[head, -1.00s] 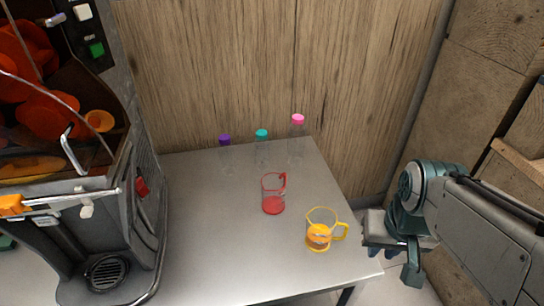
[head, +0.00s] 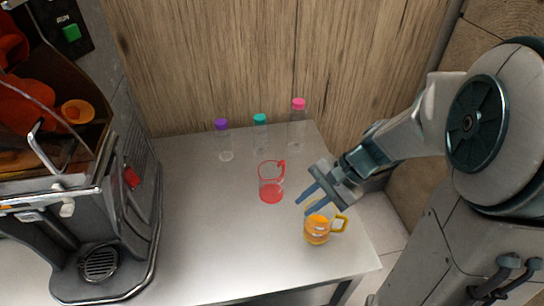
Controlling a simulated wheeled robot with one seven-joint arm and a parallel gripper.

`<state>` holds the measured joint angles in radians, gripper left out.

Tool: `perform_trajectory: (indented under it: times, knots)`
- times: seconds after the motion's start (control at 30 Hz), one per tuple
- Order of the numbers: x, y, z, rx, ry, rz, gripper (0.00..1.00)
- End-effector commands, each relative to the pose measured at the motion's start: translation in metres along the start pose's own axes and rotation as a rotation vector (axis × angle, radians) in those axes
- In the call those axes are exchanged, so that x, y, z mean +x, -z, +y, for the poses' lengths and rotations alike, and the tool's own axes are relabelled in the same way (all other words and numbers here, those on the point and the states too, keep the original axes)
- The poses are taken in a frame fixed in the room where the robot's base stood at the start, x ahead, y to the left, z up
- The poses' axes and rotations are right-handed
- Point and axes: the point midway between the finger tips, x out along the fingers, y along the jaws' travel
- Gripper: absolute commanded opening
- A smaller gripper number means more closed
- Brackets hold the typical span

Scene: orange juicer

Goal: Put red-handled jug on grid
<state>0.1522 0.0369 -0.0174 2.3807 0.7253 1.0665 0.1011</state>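The red-handled jug (head: 271,190) stands upright on the metal table, a clear jug with a red handle at its right and red at its bottom. My gripper (head: 306,204) is open, its two blue-grey fingers pointing down and left. It hangs between the red-handled jug and the yellow-handled jug (head: 317,232), overlapping the yellow one's top edge in the view. It holds nothing. The grid (head: 100,263) is a round dark grate at the base of the juicer, at the lower left, and it is bare.
The juicer (head: 125,215) fills the left side. Three clear bottles with purple (head: 221,124), teal (head: 260,118) and pink (head: 298,104) caps stand at the back by the wooden wall. The table (head: 210,235) is clear between the juicer and the jugs.

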Motion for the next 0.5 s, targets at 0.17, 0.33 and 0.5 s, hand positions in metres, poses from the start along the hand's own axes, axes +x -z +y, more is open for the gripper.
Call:
perform_trajectory:
  times: [0.17, 0.33, 0.5]
  knots:
    - [0.014, 0.034, -0.022, 0.283, 0.181, -0.129, 0.2]
    - [0.022, 0.077, -0.039, 0.545, 0.366, -0.227, 0.2]
    - [0.027, 0.128, -0.046, 0.792, 0.551, -0.306, 0.2]
